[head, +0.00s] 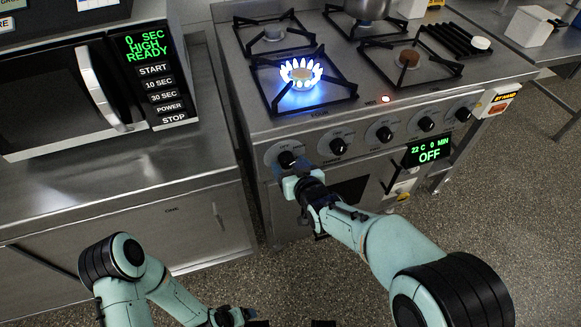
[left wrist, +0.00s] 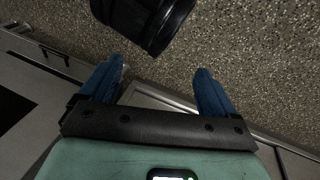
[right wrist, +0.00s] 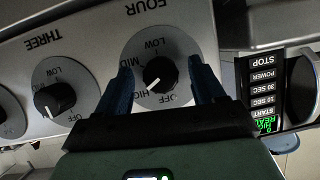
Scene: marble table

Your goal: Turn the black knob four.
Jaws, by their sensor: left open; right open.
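The black knob four (right wrist: 160,74) sits on a round grey dial marked FOUR in the right wrist view. Its white pointer is toward HIGH. In the head view it is the leftmost knob (head: 287,159) on the stove front. My right gripper (right wrist: 160,66) is open, with one blue finger on each side of the knob; I cannot tell whether they touch it. In the head view the right gripper (head: 291,171) is at the knob, its fingers partly hidden by the wrist. My left gripper (left wrist: 156,88) is open and empty over the floor, low in the head view (head: 240,316).
The front left burner (head: 301,74) is lit with a blue flame. Knob three (head: 338,146) is just right of knob four. A microwave (head: 92,82) stands on the steel counter at left. A pot (head: 366,8) is on a back burner. The oven display (head: 427,151) reads OFF.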

